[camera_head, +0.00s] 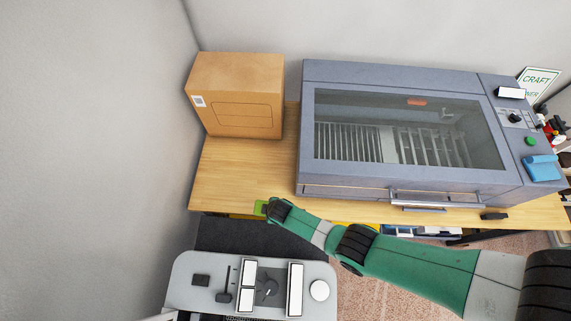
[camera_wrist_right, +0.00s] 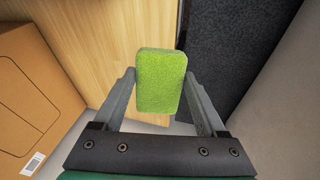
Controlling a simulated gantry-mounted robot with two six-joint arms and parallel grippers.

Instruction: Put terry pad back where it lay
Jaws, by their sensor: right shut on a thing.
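The green terry pad (camera_wrist_right: 161,82), a fuzzy block with rounded corners, stands between the two fingers of my right gripper (camera_wrist_right: 159,76) in the right wrist view. The gripper is shut on it. In the head view only a small green part of the pad (camera_head: 259,207) shows beside the right gripper (camera_head: 272,207), at the front left edge of the wooden table. The rest of it is hidden by the gripper. I cannot tell from these views how high it is above the table. My left gripper is not in view.
A cardboard box (camera_head: 236,97) stands at the table's back left. A large grey machine (camera_head: 395,75) with a glass front and handle fills the right, with a blue folded cloth (camera_head: 541,168) on its right side. Bare wooden tabletop (camera_head: 240,175) lies between box and front edge.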

